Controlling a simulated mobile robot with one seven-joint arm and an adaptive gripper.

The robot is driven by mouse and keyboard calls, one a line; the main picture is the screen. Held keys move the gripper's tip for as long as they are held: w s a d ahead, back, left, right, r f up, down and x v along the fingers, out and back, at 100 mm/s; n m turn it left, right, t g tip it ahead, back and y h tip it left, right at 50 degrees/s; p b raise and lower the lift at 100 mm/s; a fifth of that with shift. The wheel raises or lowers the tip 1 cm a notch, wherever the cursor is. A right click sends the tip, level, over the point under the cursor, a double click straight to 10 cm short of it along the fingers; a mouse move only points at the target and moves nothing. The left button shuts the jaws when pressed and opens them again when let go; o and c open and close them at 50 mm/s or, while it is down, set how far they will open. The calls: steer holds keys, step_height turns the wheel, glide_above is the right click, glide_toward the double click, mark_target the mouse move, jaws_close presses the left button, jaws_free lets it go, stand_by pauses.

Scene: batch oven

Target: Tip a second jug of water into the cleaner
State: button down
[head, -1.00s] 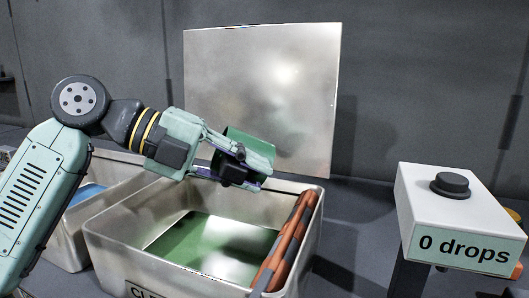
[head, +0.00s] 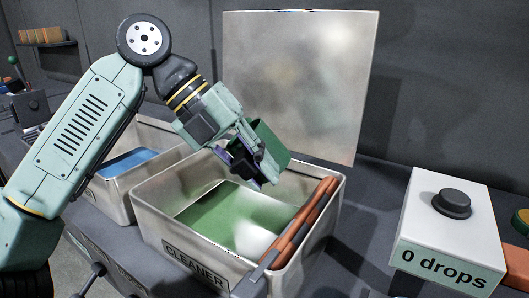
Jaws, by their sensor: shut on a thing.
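The cleaner (head: 190,265) is an open pale metal tank with a label reading CLEANER on its front and green liquid (head: 215,215) inside. My gripper (head: 243,160) is shut on a green jug (head: 266,143) and holds it tilted above the back right part of the tank. The fingers hide part of the jug. I cannot see its mouth clearly or any stream of water. A second tank (head: 115,195) with blue liquid (head: 128,163), likely water, stands to the left, partly behind my arm.
An orange and grey bar (head: 303,222) lies along the tank's right rim. A flat metal panel (head: 300,80) stands behind. A white box (head: 450,230) with a black button reads "0 drops" at the right. A shelf with orange items (head: 42,36) is at the far left.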

mark_target(232, 144)
steer(key=a+y+p, duration=0.1)
steer(key=y, duration=0.1)
steer(key=a+y+p, duration=0.1)
steer(key=y, duration=0.2)
steer(key=shift+w+a+t, duration=0.15)
steer(key=shift+a+t, duration=0.05)
steer(key=shift+t, duration=0.2)
steer(key=shift+w+a+r+y+p, duration=0.1)
steer(key=shift+a+r+y+p, duration=0.1)
steer(key=shift+r+y+p, duration=0.4)
steer(key=shift+a+r+y+p, duration=0.25)
steer(key=shift+r+y+p, duration=0.1)
steer(key=shift+r+p, duration=0.45)
steer(key=shift+w+a+r+y+p, duration=0.1)
steer(key=shift+a+r+y+p, duration=0.1)
steer(key=shift+r+y+p, duration=0.45)
